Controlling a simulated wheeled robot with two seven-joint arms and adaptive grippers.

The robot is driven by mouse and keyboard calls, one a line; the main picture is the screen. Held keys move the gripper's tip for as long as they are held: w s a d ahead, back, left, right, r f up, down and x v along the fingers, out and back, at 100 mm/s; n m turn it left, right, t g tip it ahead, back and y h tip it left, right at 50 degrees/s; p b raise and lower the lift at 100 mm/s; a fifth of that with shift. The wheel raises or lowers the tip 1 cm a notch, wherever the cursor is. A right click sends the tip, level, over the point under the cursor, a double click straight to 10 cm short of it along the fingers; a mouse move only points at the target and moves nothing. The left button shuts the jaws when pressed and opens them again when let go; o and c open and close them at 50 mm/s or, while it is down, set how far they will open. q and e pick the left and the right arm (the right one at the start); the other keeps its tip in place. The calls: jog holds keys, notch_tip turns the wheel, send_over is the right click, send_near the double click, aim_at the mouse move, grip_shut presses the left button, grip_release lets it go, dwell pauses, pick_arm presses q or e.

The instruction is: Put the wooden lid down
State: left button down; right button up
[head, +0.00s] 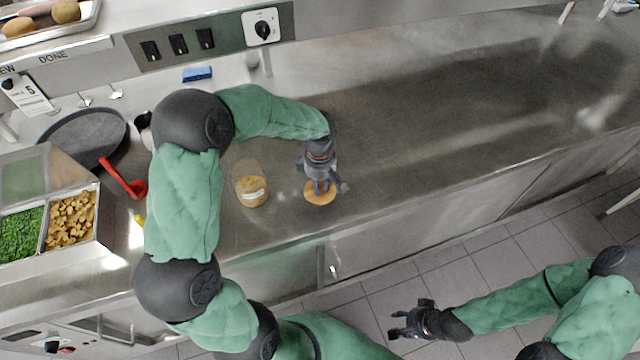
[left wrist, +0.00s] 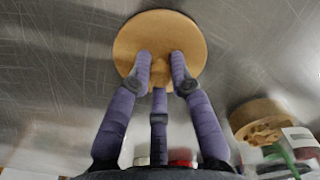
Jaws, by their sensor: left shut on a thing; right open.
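The wooden lid (head: 319,197) is a round, light-brown disc near the front edge of the steel counter. In the left wrist view the lid (left wrist: 150,35) shows with its knob between my fingers. My left gripper (head: 322,184) points down and is shut on the lid's knob; its fingers also show in the left wrist view (left wrist: 160,75). I cannot tell whether the lid touches the counter. A glass jar (head: 252,190) with light-brown contents stands to the left of the lid, apart from it. My right gripper (head: 400,322) is open and empty, in front of the counter above the floor.
The steel counter (head: 430,130) is clear to the right. At the left are a dark pan (head: 85,138), a red ladle (head: 125,180) and food bins with greens (head: 20,232) and brown pieces (head: 70,220). A blue sponge (head: 197,73) lies at the back.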

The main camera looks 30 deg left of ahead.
pick_arm(q)
jog(key=c, duration=1.1)
grip_release()
jog(key=shift+r+p, duration=0.35)
jog(key=shift+r, duration=0.15)
notch_tip(320, 180, up, 11)
jog(key=shift+r+p, duration=0.15)
jog(key=shift+p, duration=0.9)
